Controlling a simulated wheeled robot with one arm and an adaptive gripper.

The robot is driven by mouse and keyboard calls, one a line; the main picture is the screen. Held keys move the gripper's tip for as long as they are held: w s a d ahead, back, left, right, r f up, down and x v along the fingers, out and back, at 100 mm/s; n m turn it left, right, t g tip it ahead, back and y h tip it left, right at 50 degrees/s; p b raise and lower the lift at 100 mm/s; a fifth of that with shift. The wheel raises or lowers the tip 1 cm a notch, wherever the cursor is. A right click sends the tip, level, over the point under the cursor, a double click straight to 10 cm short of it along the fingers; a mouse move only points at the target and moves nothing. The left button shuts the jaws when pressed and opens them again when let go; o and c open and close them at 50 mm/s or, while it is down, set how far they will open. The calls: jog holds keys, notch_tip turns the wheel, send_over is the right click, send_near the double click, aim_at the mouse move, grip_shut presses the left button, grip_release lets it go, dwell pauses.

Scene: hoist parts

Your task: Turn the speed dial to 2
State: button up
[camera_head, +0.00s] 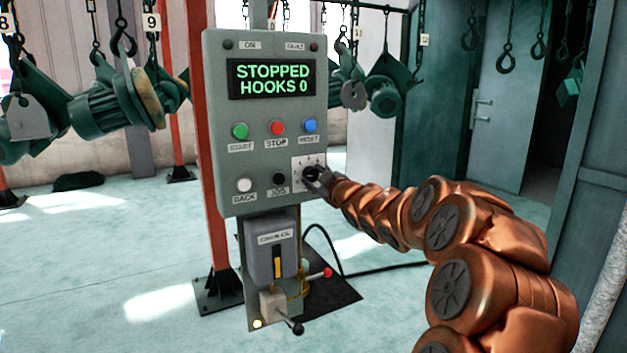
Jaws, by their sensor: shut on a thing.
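The speed dial sits on a small white plate (299,164) at the lower right of the grey control panel (224,120). My gripper (311,174) is at the plate and shut on the dial. The gripper covers most of the dial, so its pointer and setting cannot be read. The panel's screen (269,79) reads "STOPPED HOOKS 0" in green.
Green start (240,131), red stop (277,127) and blue reset (309,125) buttons are above the dial. White back (244,185) and black jog (279,179) buttons are left of it. A lever box (271,250) is below. Motors hang behind on hooks.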

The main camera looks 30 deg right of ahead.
jog(key=o, duration=1.1)
jog(key=shift+w, duration=0.1)
jog(key=shift+o, duration=0.2)
jog(key=s+a, duration=0.1)
jog(key=s, duration=1.1)
